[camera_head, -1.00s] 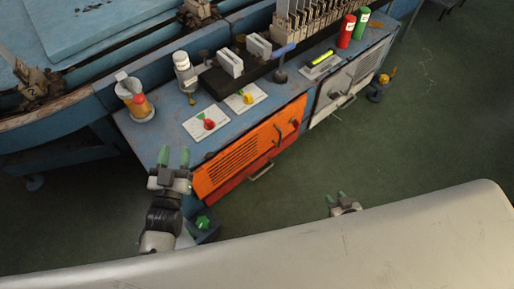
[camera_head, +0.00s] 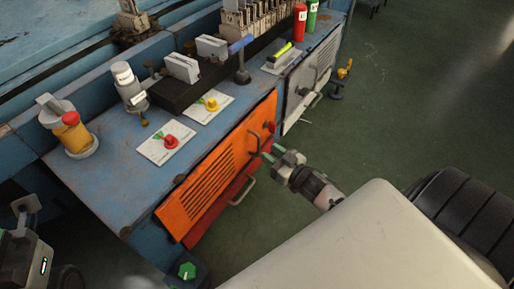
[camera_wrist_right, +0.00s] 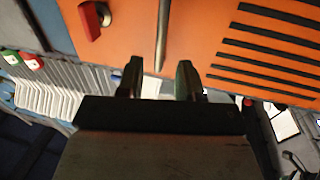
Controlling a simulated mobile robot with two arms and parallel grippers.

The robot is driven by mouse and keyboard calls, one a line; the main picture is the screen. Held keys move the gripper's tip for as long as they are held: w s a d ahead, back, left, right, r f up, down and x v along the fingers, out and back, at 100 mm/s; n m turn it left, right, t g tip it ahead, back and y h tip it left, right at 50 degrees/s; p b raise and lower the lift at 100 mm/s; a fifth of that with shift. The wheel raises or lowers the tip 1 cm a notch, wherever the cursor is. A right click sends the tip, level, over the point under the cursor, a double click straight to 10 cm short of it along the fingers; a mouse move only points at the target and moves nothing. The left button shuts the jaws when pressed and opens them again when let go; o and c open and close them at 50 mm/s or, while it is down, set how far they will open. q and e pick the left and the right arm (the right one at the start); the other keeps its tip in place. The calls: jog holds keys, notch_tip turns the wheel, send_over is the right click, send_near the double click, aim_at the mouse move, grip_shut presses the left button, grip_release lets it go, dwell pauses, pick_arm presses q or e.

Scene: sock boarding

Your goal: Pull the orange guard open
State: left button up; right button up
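In the right wrist view the orange guard (camera_wrist_right: 200,20) fills the top, and the handle bar (camera_wrist_right: 162,35) lines up with the gap between the open fingers (camera_wrist_right: 160,80). I cannot tell whether they touch it. Part of my left arm is at the lower left edge; its fingers are not clear.
A red knob (camera_head: 171,141) and a yellow knob (camera_head: 212,104) sit on white plates on the cabinet top. A silver handle (camera_head: 243,192) is below the guard. A grey panel (camera_head: 311,80) is to the right. The green floor (camera_head: 375,125) in front is clear.

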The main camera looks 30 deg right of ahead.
aim_at(259, 157)
jog(key=w+b, duration=0.1)
jog(key=w, duration=0.1)
jog(key=w+a, duration=0.1)
jog(key=w, duration=0.2)
jog(key=shift+w+b, duration=0.35)
jog(key=shift+b, duration=0.05)
grip_shut()
